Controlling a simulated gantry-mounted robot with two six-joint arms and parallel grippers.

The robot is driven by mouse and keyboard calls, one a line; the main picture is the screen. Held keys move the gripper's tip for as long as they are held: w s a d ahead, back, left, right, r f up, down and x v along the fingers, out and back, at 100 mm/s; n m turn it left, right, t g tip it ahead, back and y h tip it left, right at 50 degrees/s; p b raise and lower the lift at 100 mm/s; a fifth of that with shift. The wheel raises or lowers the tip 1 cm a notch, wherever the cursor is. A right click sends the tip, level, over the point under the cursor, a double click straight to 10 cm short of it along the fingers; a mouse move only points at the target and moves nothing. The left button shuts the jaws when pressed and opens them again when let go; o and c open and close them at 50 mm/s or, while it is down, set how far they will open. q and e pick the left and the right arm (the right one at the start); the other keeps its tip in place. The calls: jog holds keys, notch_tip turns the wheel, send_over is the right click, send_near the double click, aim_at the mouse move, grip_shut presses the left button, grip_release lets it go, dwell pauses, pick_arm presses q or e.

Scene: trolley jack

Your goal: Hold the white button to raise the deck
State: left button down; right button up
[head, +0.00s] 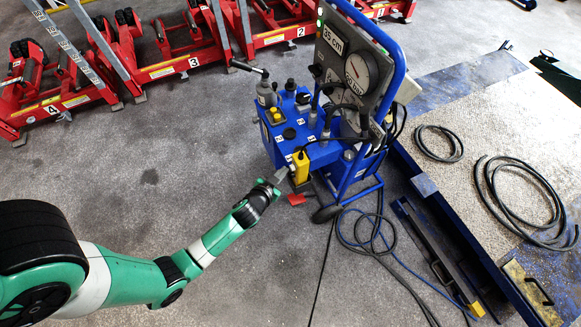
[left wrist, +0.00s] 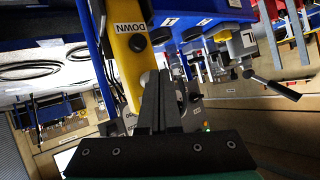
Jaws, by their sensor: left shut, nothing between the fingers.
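A yellow control box (head: 300,168) hangs on the front of the blue pump trolley (head: 290,130). In the left wrist view the yellow box (left wrist: 127,55) shows the word DOWN and a dark round button (left wrist: 137,43). A pale rounded knob, perhaps the white button (left wrist: 147,79), shows lower on the box, partly hidden behind my fingers. My left gripper (head: 282,175) is shut and empty, its tips close to the box's lower part. In the left wrist view the left gripper (left wrist: 163,75) overlaps the knob; I cannot tell whether it touches. My right gripper is not in view.
The trolley carries a panel reading 35 cm and a round gauge (head: 361,73). Blue and black hoses (head: 372,245) lie on the floor beside it. A large flat deck (head: 470,105) with coiled hoses is on the right. Red stands (head: 180,55) line the back.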

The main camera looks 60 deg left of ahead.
pick_arm(q)
jog(key=shift+s, duration=0.4)
jog(key=s+p, duration=0.2)
jog(key=s, duration=0.3)
jog(key=shift+a, duration=0.15)
dwell(1.8)
